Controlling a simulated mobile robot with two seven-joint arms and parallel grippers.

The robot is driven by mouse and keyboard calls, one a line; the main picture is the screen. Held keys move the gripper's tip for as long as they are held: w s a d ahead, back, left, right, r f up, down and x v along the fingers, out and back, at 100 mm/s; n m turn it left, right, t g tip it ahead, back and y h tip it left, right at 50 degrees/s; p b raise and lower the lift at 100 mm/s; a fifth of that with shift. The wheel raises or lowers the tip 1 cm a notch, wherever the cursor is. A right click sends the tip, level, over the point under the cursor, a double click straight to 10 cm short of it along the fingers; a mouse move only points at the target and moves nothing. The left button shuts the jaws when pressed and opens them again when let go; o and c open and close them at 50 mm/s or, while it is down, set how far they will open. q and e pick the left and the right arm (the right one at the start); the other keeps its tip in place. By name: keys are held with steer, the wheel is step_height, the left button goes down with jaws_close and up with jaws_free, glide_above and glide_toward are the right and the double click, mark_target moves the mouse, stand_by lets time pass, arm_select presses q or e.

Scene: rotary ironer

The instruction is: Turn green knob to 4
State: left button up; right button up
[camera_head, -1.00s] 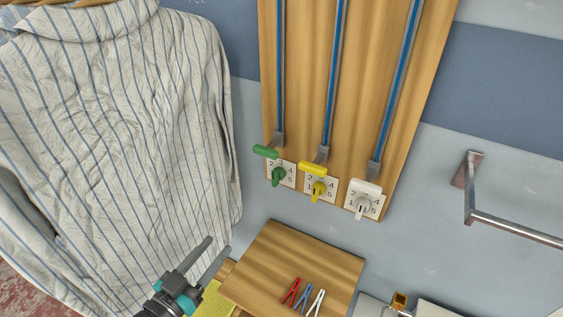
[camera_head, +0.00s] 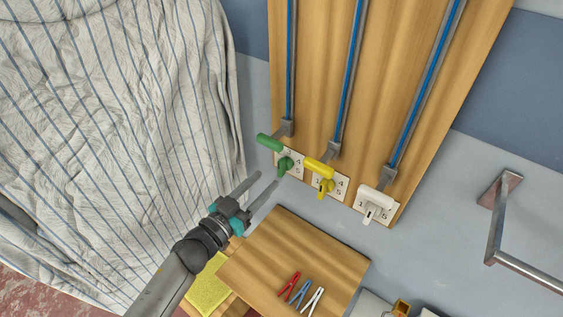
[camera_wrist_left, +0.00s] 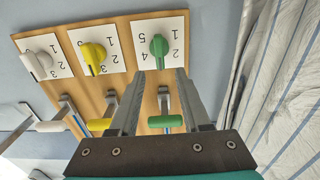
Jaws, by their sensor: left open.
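The green knob (camera_head: 285,163) sits on a white numbered plate at the lower left of the wooden board (camera_head: 390,75). It also shows in the left wrist view (camera_wrist_left: 158,46), upside down, with numbers around it. A green lever handle (camera_head: 269,142) is just above it in the head view. My left gripper (camera_head: 266,180) is open and empty, its fingertips just left of and below the green knob, apart from it. In the left wrist view its two fingers (camera_wrist_left: 160,75) point toward the knob plate. My right gripper is not in view.
A yellow knob (camera_head: 326,187) and a white knob (camera_head: 372,212) sit to the right, with yellow and white levers above them. A striped shirt (camera_head: 110,130) hangs at left. A wooden surface (camera_head: 300,255) with clothespins lies below. A metal bar (camera_head: 495,230) projects at right.

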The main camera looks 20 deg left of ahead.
mark_target(279, 167)
arm_select(q)
steer(key=x, duration=0.8)
jaws_close()
stand_by(0.4)
